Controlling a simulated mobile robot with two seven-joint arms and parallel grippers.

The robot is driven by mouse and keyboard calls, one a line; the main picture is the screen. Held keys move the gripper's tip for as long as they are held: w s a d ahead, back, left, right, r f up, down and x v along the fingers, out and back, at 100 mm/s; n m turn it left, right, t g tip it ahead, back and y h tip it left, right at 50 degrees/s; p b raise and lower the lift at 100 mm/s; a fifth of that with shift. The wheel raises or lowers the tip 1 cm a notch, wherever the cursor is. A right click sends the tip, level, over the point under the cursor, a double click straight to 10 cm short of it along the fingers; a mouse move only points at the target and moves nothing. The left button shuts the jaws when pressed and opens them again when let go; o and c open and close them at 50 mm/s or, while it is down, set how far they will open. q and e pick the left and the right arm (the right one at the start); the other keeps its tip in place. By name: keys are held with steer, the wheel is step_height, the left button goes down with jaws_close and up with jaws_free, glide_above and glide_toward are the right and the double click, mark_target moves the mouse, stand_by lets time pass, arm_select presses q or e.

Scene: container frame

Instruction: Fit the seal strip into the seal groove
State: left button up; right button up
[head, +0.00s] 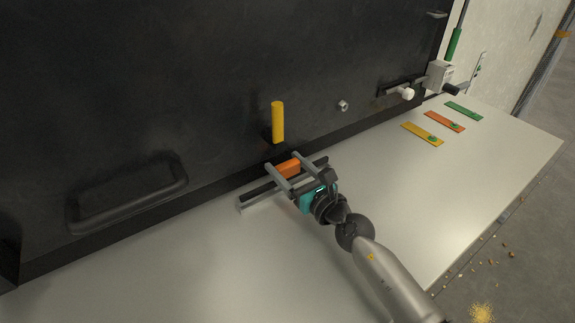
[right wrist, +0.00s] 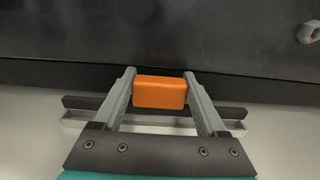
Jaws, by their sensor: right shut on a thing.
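The seal strip appears as a dark bar (head: 258,191) with an orange block (head: 288,168) at its middle. In the right wrist view the dark bar (right wrist: 80,102) runs crosswise and the orange block (right wrist: 160,93) sits between the fingers. My right gripper (head: 285,161) is shut on the orange block. A light grey channel (head: 250,204), apparently the seal groove, lies on the pale surface alongside the bar. It also shows in the right wrist view (right wrist: 72,119). I cannot tell whether bar and channel touch. The fingers hide part of both. My left gripper is not in view.
A dark panel (head: 200,80) with a black handle (head: 128,192) and a yellow grip (head: 278,122) rises just behind. Yellow (head: 422,134), orange (head: 444,121) and green (head: 463,111) strips lie at the right of the pale tabletop (head: 450,190). The tabletop's front is clear.

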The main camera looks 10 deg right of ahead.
steer(key=shift+f, duration=0.15)
stand_by(0.5)
steer(key=shift+f+b, duration=0.35)
steer(key=shift+b, duration=0.1)
steer(key=shift+f+b, duration=0.7)
steer(key=shift+f, duration=0.05)
steer(key=o, duration=1.3)
steer(key=shift+o, duration=0.2)
steer(key=shift+s, duration=0.1)
steer(key=b+v, duration=0.2)
steer(key=v, duration=1.1)
steer(key=shift+s+d+f, duration=0.15)
steer(key=shift+s, duration=0.05)
steer(key=shift+b+v, duration=0.35)
steer(key=shift+v, duration=0.5)
